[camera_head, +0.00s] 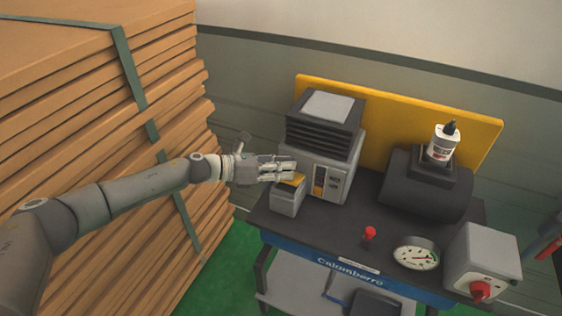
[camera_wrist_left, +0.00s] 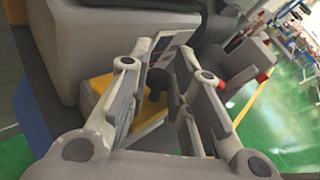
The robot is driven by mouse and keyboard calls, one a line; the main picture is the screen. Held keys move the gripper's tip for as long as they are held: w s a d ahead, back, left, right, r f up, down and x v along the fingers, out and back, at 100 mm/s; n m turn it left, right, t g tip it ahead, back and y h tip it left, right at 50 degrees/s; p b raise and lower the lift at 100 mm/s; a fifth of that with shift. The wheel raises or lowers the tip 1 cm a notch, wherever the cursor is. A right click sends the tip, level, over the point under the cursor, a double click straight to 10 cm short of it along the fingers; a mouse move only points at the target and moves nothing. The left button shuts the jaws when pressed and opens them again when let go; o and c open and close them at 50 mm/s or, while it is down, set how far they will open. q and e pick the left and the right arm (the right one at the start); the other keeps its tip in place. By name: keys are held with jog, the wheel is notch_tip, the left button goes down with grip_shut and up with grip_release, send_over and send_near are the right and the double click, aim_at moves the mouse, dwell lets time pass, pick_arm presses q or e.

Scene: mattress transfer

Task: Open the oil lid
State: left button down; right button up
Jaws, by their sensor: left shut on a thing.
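A small grey box (camera_head: 286,202) with a yellow lid (camera_head: 291,181) stands at the left end of the dark bench top. In the left wrist view the yellow lid (camera_wrist_left: 146,127) carries a short black knob (camera_wrist_left: 156,101). My left gripper (camera_head: 285,171) comes in from the left, just above the box, and partly covers the lid. In the wrist view its two fingers (camera_wrist_left: 167,88) lie on either side of the knob, shut on it. The lid appears to sit on the box; its far edge is hidden. My right gripper is not in view.
A grey machine (camera_head: 319,165) stands directly behind the box. A black motor-like unit bears a white bottle (camera_head: 441,144) at the right. A red knob (camera_head: 370,233), a gauge (camera_head: 416,253) and a switch box (camera_head: 484,257) line the front. Stacked boards (camera_head: 90,150) fill the left.

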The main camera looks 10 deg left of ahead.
pick_arm(q)
jog(key=shift+w+d+r+n+g+y+p, duration=0.15)
jog(key=shift+w+r+n+g+y+p, duration=0.4)
jog(key=shift+p, duration=0.4)
jog(key=shift+w, duration=0.1)
jog(key=shift+f, duration=0.1)
jog(key=c, duration=1.4)
grip_release()
jog(key=shift+o, duration=0.2)
